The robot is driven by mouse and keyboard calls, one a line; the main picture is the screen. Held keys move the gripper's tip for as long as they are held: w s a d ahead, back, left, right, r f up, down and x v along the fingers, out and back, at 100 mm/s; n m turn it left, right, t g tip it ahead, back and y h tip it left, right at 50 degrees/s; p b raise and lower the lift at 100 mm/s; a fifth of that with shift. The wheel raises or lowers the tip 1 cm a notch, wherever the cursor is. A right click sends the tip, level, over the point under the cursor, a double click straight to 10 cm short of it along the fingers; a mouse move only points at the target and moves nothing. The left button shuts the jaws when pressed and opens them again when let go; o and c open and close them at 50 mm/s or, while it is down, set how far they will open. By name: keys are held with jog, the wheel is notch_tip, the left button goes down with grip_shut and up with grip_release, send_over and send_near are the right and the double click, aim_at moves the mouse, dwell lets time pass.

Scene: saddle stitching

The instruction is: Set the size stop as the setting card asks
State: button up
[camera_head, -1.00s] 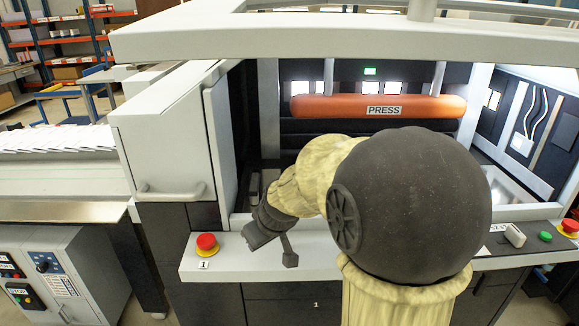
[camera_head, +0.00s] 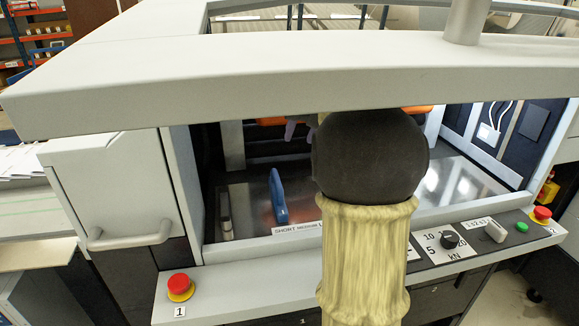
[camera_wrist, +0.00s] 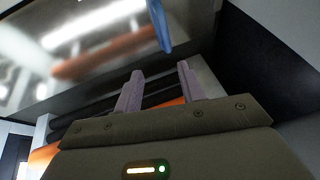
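The size stop appears to be the blue upright plate (camera_head: 278,197) on the metal bed inside the machine. Its foot is near the word SHORT on a white scale strip (camera_head: 297,229), which reads SHORT, MEDIUM; the rest is hidden behind my arm. My gripper (camera_head: 301,131) is inside the machine, behind and above the blue stop, partly hidden by my arm. In the wrist view my gripper (camera_wrist: 159,68) has its two fingers apart with nothing between them. The blue stop (camera_wrist: 158,27) shows beyond the fingertips, not touching them. I cannot make out a setting card.
A frame beam (camera_head: 280,70) crosses above the opening. The front ledge holds a red button (camera_head: 180,286), a kN dial (camera_head: 449,240), a green button (camera_head: 521,227) and another red button (camera_head: 541,213). The orange press bar (camera_head: 418,109) is at the back. The metal bed looks clear around the stop.

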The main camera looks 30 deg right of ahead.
send_near(278, 179)
jog(key=x, duration=0.7)
jog(key=shift+w+d+f, duration=0.25)
jog(key=shift+d+f, duration=0.05)
jog(key=shift+w+a+f, duration=0.1)
jog(key=shift+f, duration=0.15)
jog(key=shift+w+a+f, duration=0.1)
jog(key=shift+a+f, duration=0.05)
jog(key=shift+a, duration=0.35)
jog(key=shift+d, duration=0.3)
grip_shut()
